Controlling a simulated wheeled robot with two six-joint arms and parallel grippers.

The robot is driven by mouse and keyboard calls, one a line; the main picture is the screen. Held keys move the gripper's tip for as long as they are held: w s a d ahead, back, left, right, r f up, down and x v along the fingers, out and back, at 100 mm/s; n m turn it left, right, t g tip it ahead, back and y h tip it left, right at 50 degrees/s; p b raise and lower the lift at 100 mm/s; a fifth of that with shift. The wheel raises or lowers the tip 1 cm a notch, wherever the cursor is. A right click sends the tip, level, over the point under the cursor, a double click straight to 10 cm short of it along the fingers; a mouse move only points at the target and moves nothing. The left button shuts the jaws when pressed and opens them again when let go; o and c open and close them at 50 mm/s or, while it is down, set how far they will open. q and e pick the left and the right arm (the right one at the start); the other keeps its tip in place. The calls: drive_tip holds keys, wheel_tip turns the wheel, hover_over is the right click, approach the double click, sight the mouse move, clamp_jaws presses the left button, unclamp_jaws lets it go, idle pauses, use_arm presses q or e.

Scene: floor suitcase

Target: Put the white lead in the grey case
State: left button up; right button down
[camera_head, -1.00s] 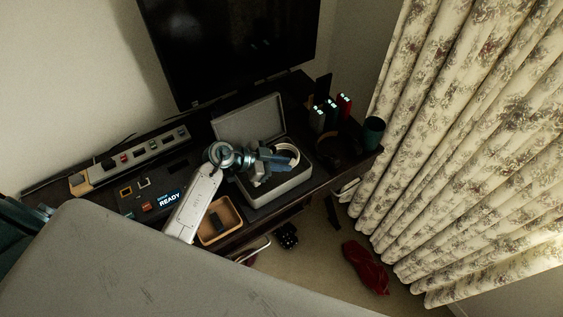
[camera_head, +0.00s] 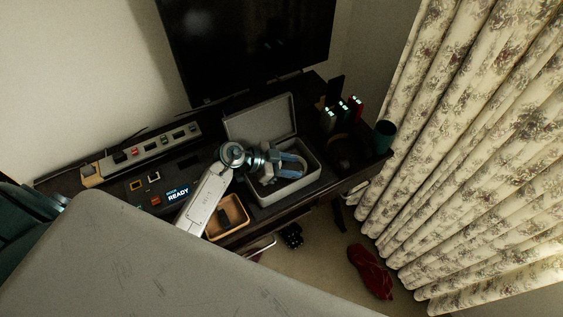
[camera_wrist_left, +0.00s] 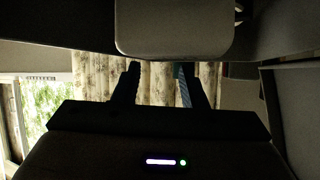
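The grey case (camera_head: 262,121) stands open on the dark desk, its lid raised at the back. My left gripper (camera_head: 288,165) is over the open case, its fingers spread apart. The wrist view also shows the left fingers (camera_wrist_left: 158,84) apart with nothing clear between them. My right gripper is out of view.
A wooden tray (camera_head: 240,222) stands left of the case, under my left arm. A power strip (camera_head: 150,149) and a READY display (camera_head: 178,194) are further left. Upright coloured items (camera_head: 342,110) and a green cup (camera_head: 384,136) stand at right. A screen (camera_head: 245,50) is behind.

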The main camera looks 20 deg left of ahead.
use_arm(q)
drive_tip(key=shift+r, duration=0.45)
drive_tip(key=b+v, duration=0.2)
drive_tip(key=v, duration=1)
